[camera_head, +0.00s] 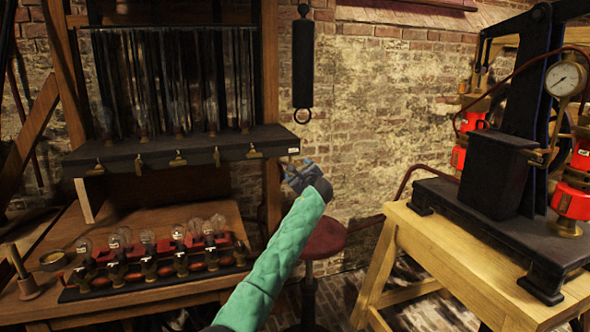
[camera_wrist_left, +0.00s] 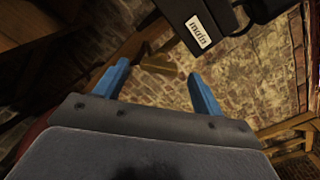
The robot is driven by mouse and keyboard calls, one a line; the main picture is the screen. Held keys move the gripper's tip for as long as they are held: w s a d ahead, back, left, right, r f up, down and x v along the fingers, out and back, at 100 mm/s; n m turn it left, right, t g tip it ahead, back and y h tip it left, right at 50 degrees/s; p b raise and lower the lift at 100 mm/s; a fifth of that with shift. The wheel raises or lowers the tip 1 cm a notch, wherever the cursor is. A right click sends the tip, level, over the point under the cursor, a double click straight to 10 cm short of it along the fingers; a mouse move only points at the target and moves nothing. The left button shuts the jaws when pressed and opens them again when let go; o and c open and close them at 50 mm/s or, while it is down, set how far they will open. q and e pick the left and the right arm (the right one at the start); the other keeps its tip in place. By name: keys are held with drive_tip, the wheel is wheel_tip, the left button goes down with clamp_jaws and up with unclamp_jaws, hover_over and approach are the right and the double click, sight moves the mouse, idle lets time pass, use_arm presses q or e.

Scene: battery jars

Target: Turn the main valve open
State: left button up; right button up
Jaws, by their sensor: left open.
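A white label reading "main" (camera_wrist_left: 199,34) is on the end of a dark shelf block in the left wrist view. The label also shows at the right end of the black shelf (camera_head: 293,151) in the head view. My left gripper (camera_head: 303,176) is close below that end. Its blue fingers are open in the left wrist view (camera_wrist_left: 157,68), with nothing visibly gripped. A small brass-coloured piece (camera_wrist_left: 157,66) appears between or beyond the fingertips. I cannot tell for sure that it is the main valve's handle, or whether I touch it. My right gripper is not in view.
Several brass taps line the shelf's front, one of them near its right end (camera_head: 254,152). A black cylinder with a ring (camera_head: 303,65) hangs above the gripper. A red stool (camera_head: 325,238) stands below. A wooden bench (camera_head: 440,250) with black machinery is at right.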

use_arm(q)
drive_tip(key=shift+v, duration=0.85)
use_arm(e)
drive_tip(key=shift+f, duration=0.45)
use_arm(q)
drive_tip(key=shift+c, duration=0.2)
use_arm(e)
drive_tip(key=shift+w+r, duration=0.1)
